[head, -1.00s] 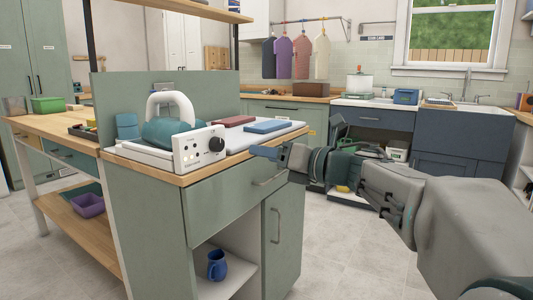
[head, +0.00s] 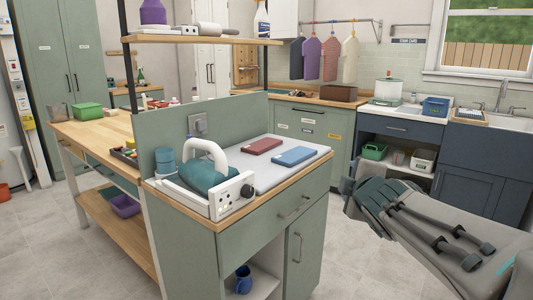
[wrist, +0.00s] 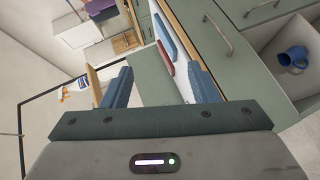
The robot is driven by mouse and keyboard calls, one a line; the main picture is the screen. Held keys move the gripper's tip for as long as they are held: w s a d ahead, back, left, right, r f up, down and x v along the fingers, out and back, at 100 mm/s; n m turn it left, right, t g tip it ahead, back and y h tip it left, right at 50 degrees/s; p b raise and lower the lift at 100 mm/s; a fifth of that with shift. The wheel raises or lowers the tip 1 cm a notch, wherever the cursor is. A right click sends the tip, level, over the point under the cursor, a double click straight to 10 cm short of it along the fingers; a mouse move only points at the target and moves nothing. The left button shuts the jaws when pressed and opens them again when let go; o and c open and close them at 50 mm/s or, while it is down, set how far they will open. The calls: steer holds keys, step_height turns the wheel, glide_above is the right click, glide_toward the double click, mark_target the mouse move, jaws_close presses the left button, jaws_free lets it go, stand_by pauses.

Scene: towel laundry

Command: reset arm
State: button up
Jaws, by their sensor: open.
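In the wrist view my gripper (wrist: 160,88) is open, its two blue ribbed fingers apart with nothing held between them. In the head view only my grey arm shows at the right, folded back beside the counter; the fingers are hidden there. The green counter (head: 262,222) stands left of my arm, with a visible gap between them. A dark red folded towel (head: 262,146) and a blue folded towel (head: 294,156) lie on its white top. The towels also show edge-on in the wrist view.
A white machine with a teal roll (head: 205,175) sits on the counter's left front. A shelf (head: 200,40) rises over the counter's back. Open floor lies right of the counter. A blue cabinet with a sink (head: 475,165) is behind.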

steer(key=s+a+f+m+g+p, duration=0.1)
steer(key=s+a+m+g+p, duration=0.1)
steer(key=s+m+g+p, duration=0.4)
steer(key=s+a+f+m+g+p, duration=0.1)
steer(key=s+m+g+p, duration=0.5)
steer(key=s, duration=1)
steer(key=a+m+p, duration=0.1)
steer(key=m+p, duration=0.2)
steer(key=p, duration=0.1)
steer(key=shift+s+y+p, duration=0.3)
steer(key=shift+s+p, duration=0.05)
